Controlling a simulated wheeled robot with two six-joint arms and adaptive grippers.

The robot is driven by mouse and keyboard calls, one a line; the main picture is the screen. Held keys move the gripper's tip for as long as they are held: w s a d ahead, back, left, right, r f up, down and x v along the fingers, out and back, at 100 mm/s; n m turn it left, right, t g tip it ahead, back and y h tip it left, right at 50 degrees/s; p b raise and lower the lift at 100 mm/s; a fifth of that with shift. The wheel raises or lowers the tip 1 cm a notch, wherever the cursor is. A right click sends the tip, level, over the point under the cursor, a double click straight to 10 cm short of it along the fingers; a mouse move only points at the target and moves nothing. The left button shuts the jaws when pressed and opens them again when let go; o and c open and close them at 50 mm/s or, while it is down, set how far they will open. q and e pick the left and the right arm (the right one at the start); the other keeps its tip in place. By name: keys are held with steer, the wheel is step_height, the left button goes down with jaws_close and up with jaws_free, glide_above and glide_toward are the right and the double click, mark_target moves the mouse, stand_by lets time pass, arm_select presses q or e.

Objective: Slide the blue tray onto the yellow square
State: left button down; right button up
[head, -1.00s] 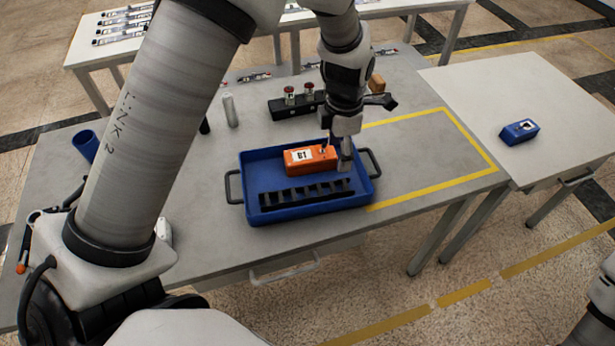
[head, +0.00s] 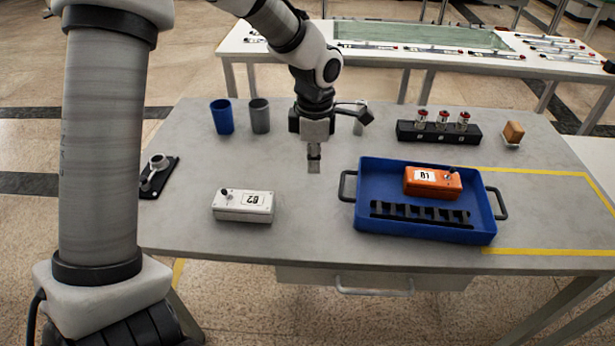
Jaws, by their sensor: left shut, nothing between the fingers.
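The blue tray (head: 375,228) lies flat on the grey table, with black handles at its left and right ends. It holds an orange box marked B1 (head: 432,182) and a black slotted rack (head: 420,213). The yellow square (head: 545,251) is a taped outline on the table's right side. The tray's right end overlaps the left part of the outline; the outline's left side is hidden. My left gripper (head: 314,165) is shut and empty, pointing down to the left of the tray, apart from its left handle. My right gripper is not in view.
A white box marked B2 (head: 243,206) sits left of the tray. A blue cup (head: 222,117) and a grey cup (head: 260,115) stand behind. A black holder with red-topped vials (head: 438,133) and a wooden block (head: 513,133) stand behind the tray. The table between B2 and the tray is clear.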

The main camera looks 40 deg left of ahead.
arm_select(q)
step_height(320, 180, down, 9)
steer(key=shift+r, duration=0.1)
steer(key=w+d, duration=0.1)
steer(key=w+d+f, duration=0.1)
steer(key=shift+d+p, duration=0.3)
steer(key=shift+p, duration=0.1)
steer(key=shift+w+d, duration=0.2)
steer(key=shift+d, duration=0.25)
steer(key=shift+a, duration=0.1)
